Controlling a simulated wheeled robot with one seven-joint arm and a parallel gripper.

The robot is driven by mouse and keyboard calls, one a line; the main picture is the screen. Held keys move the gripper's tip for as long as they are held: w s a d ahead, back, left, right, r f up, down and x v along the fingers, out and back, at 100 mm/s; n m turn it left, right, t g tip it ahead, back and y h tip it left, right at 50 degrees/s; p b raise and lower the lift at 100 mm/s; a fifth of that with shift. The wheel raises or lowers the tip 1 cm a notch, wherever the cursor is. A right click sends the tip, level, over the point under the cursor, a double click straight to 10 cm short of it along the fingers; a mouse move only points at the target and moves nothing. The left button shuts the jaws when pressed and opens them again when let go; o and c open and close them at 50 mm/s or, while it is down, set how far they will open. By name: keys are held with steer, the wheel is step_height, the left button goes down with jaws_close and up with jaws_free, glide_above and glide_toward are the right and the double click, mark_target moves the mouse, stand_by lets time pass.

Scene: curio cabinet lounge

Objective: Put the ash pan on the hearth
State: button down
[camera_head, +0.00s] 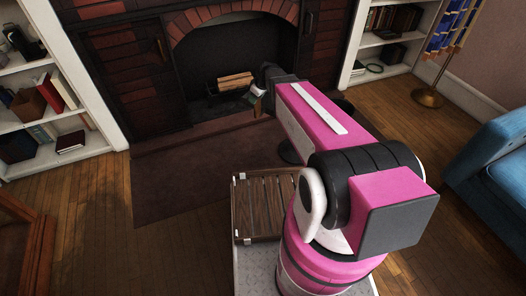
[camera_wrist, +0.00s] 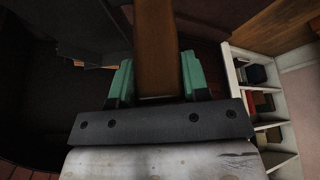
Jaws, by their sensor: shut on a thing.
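My gripper (camera_wrist: 158,82) has green fingers, shut on the two sides of a brown bar (camera_wrist: 158,45) that runs out of the top of the wrist view. The bar seems to be part of the ash pan; no whole pan shape can be made out. The hearth (camera_head: 190,137) is a low dark reddish slab in front of the fireplace.
Light logs (camera_head: 235,81) lie inside the dark fireplace (camera_head: 230,50). A dark mat (camera_head: 175,185) lies before the hearth. White bookcases (camera_head: 82,95) flank the brick surround. A slatted wooden tray (camera_head: 262,205) is beside my arm. A blue sofa (camera_head: 495,170) stands at right.

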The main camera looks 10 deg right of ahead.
steer(key=s+a+f+n+g, duration=0.1)
steer(key=s+a+f+n, duration=0.3)
steer(key=f, duration=0.6)
steer(key=s+a+f+n+g+y, duration=0.1)
steer(key=s+a+f+n+g, duration=0.2)
steer(key=f, duration=0.7)
steer(key=s+a+f+n, duration=0.4)
steer(key=s+f, duration=0.1)
steer(key=f, duration=0.6)
steer(key=w+d+f, duration=0.3)
steer(key=w+f, duration=0.8)
steer(key=shift+w, duration=0.2)
steer(key=c, duration=0.6)
jaws_free()
steer(key=shift+f, duration=0.1)
